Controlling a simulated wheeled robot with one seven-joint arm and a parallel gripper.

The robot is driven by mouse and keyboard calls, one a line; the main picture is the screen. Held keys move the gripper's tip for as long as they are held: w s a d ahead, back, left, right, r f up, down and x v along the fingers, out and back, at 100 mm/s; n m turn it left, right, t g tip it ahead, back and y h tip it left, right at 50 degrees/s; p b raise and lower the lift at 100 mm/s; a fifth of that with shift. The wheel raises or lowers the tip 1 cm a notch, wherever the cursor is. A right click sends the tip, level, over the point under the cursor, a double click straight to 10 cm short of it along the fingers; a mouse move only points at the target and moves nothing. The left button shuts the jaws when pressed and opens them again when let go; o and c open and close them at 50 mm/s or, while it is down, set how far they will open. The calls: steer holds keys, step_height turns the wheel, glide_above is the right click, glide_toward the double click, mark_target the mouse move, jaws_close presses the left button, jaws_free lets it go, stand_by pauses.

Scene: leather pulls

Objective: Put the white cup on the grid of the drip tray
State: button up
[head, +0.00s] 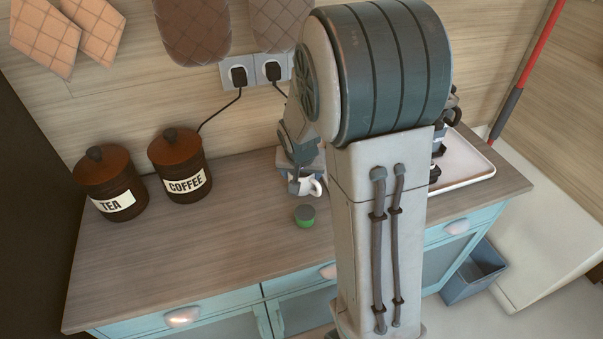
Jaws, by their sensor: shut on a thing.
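The white cup (309,187) is in the head view, near the middle of the counter, beside my arm. It looks upright, with its handle towards the right. My gripper (298,186) is shut on it, at the cup's left side. I cannot tell whether the cup touches the counter or hangs just above it. I cannot make out the grid of the drip tray. My own arm covers much of the area to the right of the cup.
A green capsule (304,216) lies in front of the cup. Tea (112,184) and coffee (181,167) canisters stand left on the wooden counter (170,243). A white tray (466,164) with dark items, partly hidden, is at the right. The front left counter is clear.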

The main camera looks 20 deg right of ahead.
steer(key=shift+f, duration=0.2)
steer(key=shift+f, duration=0.1)
steer(key=shift+f, duration=0.15)
steer(key=o, duration=1.1)
